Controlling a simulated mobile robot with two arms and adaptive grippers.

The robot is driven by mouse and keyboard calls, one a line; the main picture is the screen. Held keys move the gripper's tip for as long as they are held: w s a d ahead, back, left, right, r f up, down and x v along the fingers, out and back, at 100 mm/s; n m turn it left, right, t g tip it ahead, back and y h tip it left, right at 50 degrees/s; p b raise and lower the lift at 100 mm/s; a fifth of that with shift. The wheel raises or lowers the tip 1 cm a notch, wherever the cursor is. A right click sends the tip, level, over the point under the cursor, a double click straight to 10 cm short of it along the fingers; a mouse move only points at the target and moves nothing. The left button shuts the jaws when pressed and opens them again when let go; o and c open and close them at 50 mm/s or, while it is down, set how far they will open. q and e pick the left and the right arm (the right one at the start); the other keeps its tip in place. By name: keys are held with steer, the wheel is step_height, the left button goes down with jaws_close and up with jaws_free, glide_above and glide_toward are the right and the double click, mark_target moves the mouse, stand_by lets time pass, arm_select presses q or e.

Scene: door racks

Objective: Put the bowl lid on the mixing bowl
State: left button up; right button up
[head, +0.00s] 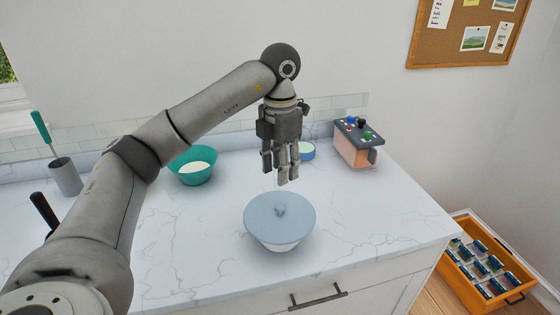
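The bowl lid (262,216), a blue-grey disc with a small knob in its middle, lies over the top of the mixing bowl (281,246). Only the pale lower side of the bowl shows below the lid's front edge. The lid looks about level and centred, but its seating at the back is hidden. My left gripper (280,172) points down above and slightly behind the knob. Its fingers are apart with nothing between them, and they are clear of the lid. My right gripper is not in view.
A teal bowl (193,177) with pale contents stands at the back left, near a grey utensil cup (66,177). A small blue dish (307,152) and a box with coloured knobs (357,146) stand behind. An orange crate (455,280) is at lower right. Countertop right of the lid is clear.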

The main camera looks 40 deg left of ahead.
arm_select(q)
steer(key=shift+r, duration=1)
